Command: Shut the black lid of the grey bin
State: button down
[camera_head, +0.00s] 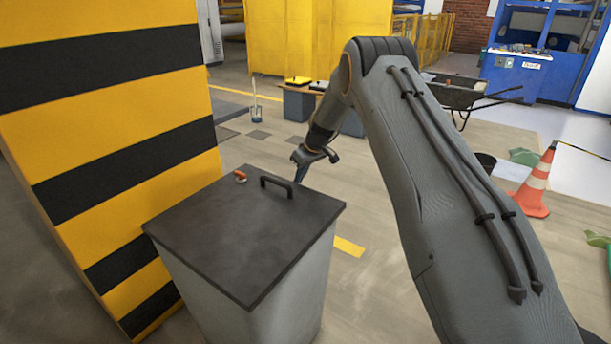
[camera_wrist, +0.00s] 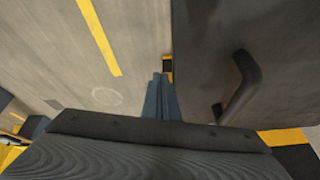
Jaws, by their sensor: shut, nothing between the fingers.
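The grey bin (camera_head: 285,310) stands at the front, beside a striped pillar. Its black lid (camera_head: 225,225) lies flat across the top and looks shut, with a dark bar handle (camera_head: 277,186) near the far edge. The lid (camera_wrist: 285,95) and its handle (camera_wrist: 240,88) also show at the right of the wrist view. My gripper (camera_head: 299,178) is just beyond the lid's far edge, pointing down near the handle. In the wrist view its fingers (camera_wrist: 160,82) are together and empty, beside the lid's edge. The bin's inside is hidden.
A small orange-red item (camera_head: 240,177) sits on the lid near the handle. The yellow-and-black pillar (camera_head: 110,130) stands close on the left. A traffic cone (camera_head: 535,185) and a wheelbarrow (camera_head: 460,95) stand to the right. Floor beyond the bin is mostly clear.

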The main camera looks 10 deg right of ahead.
dwell(0.6)
jog(key=w+d+r+b, duration=0.3)
jog(key=d+r, duration=0.5)
jog(key=d, duration=0.1)
jog(key=s+a+r+m+g+h+p, duration=0.1)
jog(key=s+a+r+m, duration=0.15)
jog(key=s, duration=0.85)
jog(key=s+a+r+m+g+h, duration=0.1)
jog(key=s+a+r, duration=0.15)
jog(key=s, duration=0.85)
jog(key=s+f+m+g+h, duration=0.1)
jog(key=s+m, duration=0.2)
jog(key=s, duration=2.9)
jog(key=shift+s+a+g, duration=0.15)
jog(key=shift+a+g, duration=0.15)
jog(key=shift+a, duration=0.05)
